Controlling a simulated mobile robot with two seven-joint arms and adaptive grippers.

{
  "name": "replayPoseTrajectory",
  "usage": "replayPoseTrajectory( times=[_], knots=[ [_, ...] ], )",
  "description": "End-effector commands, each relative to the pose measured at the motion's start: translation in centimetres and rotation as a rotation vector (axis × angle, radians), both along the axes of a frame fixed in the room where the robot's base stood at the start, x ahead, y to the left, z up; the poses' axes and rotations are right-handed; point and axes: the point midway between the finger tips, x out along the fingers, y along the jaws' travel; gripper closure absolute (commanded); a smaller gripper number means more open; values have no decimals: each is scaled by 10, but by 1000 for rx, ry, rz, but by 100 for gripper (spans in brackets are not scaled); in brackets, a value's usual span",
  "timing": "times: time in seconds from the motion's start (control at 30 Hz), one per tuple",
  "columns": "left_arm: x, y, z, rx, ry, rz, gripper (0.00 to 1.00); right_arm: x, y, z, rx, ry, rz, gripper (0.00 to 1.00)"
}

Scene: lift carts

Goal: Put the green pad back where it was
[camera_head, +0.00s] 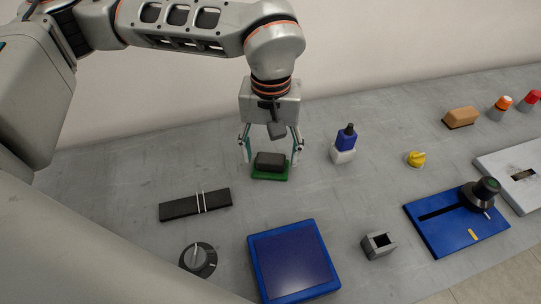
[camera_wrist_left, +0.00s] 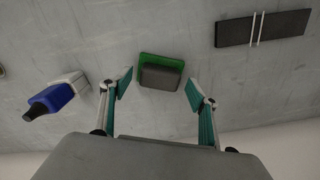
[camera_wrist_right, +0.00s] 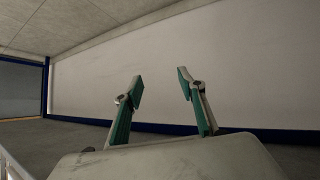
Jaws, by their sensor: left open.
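The green pad (camera_head: 271,177) lies on the grey table with a dark grey block (camera_head: 269,161) on top of it. In the left wrist view the pad (camera_wrist_left: 146,57) shows as a green rim around the dark block (camera_wrist_left: 160,78). My left gripper (camera_head: 271,160) is open, pointing down, with its fingers on either side of the block and pad. In the left wrist view its fingertips (camera_wrist_left: 158,88) stand apart, with no visible contact. My right gripper (camera_wrist_right: 160,85) is open and empty, facing a pale wall, away from the table things.
A blue bottle in a white holder (camera_head: 343,155) stands just right of the left gripper. A black bar with two pale lines (camera_head: 180,208), a dark knob (camera_head: 198,258) and a blue square tray (camera_head: 254,268) are nearer. A grey square socket (camera_head: 389,248) and a blue slotted plate (camera_head: 424,226) are further right.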

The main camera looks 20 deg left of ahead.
Motion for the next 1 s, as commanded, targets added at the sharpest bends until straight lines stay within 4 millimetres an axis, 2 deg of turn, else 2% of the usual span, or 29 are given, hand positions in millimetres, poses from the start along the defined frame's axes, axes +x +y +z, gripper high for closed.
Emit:
replayPoseTrajectory(
  times=[0.03,0.3,0.5,0.8,1.0],
  knots=[
    [1,0,12,-1,-7,0,40,2,0,3,1,-4,0,60],
    [1,0,68,1,-6,0,40,5,1,8,7,-10,-1,60],
    [0,0,95,0,-3,0,40,3,3,7,10,-4,0,60],
    [0,0,105,0,1,-1,40,-9,3,-1,10,19,0,60],
    [0,0,104,0,0,-1,40,-8,3,0,10,16,0,60]
  ],
)
